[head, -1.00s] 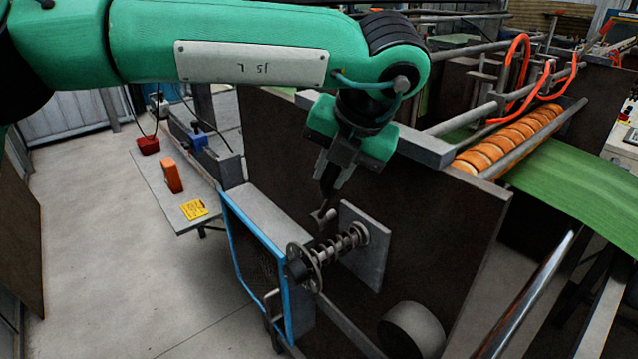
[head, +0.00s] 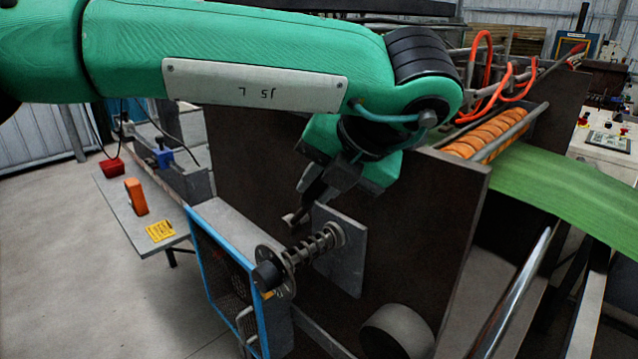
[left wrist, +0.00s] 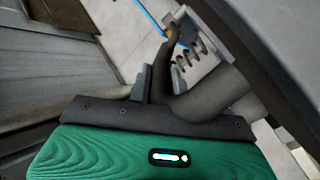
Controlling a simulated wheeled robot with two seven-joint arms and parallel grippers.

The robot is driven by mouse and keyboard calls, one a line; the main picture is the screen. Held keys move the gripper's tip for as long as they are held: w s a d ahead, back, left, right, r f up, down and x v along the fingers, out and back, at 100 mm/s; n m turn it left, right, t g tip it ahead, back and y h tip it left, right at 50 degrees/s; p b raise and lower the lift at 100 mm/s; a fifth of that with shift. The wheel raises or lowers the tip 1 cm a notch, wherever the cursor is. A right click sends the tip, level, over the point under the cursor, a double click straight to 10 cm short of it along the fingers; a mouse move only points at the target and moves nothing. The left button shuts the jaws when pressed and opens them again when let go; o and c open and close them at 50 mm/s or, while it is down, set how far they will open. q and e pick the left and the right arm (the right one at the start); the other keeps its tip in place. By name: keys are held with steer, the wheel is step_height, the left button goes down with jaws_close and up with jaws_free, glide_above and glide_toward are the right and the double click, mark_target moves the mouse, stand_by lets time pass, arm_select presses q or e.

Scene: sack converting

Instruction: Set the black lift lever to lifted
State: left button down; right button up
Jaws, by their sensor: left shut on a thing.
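My left gripper (head: 338,178) reaches in from the left on its green arm and tilts down to the left. It is shut on a slim dark piece that I take for the black lift lever (head: 309,202). The low end of this piece lies near a short grey stub (head: 293,218), just above the spring shaft (head: 318,245). The jaws hide much of the lever, so its exact setting is hard to tell. In the left wrist view a dark curved part (left wrist: 175,60) stands in front of the spring coils (left wrist: 192,56). My right gripper is out of view.
A dark machine side panel (head: 420,225) stands behind the gripper, with a grey plate (head: 345,265) on it. A blue-framed mesh guard (head: 225,285) is at lower left. Orange rollers (head: 490,132) and green sheet (head: 560,180) are at right. A grey roll end (head: 395,330) sits below.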

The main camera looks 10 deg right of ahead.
arm_select(q)
steer(key=c, duration=1.3)
jaws_free()
steer(key=shift+s+d+r, duration=0.2)
steer(key=shift+r, duration=0.2)
steer(key=v, duration=0.3)
steer(key=shift+d+b, duration=0.1)
steer(key=shift+b, duration=0.3)
steer(key=v, duration=0.9)
steer(key=shift+s+r+b, duration=0.2)
steer(key=shift+r+b, duration=0.1)
steer(key=shift+b, duration=0.1)
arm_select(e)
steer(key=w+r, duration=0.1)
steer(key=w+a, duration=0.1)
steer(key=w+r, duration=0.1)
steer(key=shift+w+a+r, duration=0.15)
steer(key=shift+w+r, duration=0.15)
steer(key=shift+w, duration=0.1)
